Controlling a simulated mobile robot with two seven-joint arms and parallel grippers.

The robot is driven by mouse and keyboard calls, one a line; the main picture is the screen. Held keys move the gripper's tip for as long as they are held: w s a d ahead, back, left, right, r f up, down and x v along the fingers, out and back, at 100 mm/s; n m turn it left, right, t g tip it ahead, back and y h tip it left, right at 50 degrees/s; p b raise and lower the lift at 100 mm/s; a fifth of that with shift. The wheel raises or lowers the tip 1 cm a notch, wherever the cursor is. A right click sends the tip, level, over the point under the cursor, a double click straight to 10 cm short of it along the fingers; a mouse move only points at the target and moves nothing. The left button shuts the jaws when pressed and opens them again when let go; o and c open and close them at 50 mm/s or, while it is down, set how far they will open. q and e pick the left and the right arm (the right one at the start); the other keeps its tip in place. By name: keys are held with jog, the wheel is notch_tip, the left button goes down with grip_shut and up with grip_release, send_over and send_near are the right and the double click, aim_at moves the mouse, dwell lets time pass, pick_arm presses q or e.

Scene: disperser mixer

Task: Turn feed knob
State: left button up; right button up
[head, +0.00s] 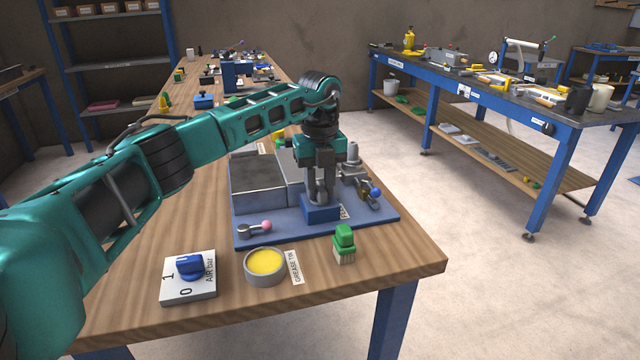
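A machine on a blue base plate (290,236) sits near the front edge of the wooden bench. It carries grey housings (258,185), a blue block (320,209), a small lever with a pink ball (266,226) at front left, and a brass-coloured fitting with a blue ball (375,191) at right. No label readable here marks which part is the feed knob. My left gripper (320,198) points straight down over the blue block, its fingers close together. Whether they grip something there, or touch the block, I cannot tell. My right gripper is out of view.
In front of the plate are a white switch plate with a blue knob (190,265), a grease tin (265,266) with yellow contents, and a green-topped block (344,240). Another blue-framed bench (500,95) with tools stands at right. The floor between is clear.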

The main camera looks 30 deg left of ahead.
pick_arm(q)
grip_shut()
